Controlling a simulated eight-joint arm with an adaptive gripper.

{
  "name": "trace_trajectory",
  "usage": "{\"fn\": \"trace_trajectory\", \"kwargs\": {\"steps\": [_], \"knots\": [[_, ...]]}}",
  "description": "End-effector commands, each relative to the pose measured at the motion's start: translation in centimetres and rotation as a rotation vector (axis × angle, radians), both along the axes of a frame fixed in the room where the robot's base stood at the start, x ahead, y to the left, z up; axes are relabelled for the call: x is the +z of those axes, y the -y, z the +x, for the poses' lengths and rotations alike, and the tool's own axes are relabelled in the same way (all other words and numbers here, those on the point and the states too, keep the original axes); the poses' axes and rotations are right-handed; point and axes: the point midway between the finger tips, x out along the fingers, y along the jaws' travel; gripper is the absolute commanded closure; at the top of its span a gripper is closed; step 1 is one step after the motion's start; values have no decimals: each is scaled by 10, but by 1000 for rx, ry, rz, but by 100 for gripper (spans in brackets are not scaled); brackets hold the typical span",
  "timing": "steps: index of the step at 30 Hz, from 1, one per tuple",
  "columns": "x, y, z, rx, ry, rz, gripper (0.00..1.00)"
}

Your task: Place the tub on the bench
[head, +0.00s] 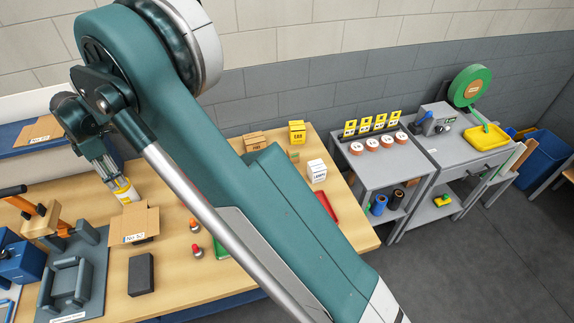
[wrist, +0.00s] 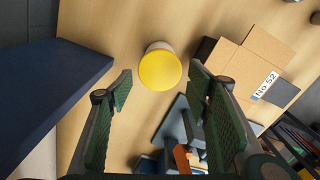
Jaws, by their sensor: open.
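The tub (wrist: 160,70) is pale with a round yellow lid. In the wrist view it stands on the wooden bench (wrist: 185,22), lid towards the camera. In the head view the tub (head: 127,194) is at the left, just below my gripper (head: 112,172), partly hidden by it. My gripper is open, and in the wrist view its two fingers (wrist: 161,82) spread to the left and right of the lid with nothing between the pads. I cannot tell whether a finger touches the tub.
An open cardboard box (head: 139,224) stands close beside the tub. A dark blue raised surface (wrist: 45,85) lies on its other side. A grey fixture (head: 68,284), a black block (head: 141,274) and red-topped items (head: 197,250) are nearer the front. Some bare bench lies between them.

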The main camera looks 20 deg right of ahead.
Motion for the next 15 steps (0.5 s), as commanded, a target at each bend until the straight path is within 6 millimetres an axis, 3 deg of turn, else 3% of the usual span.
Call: {"fn": "trace_trajectory", "kwargs": {"steps": [8, 15], "knots": [[21, 23, 2, -55, 13, 11, 51], [63, 71, 2, -178, 43, 35, 51]]}}
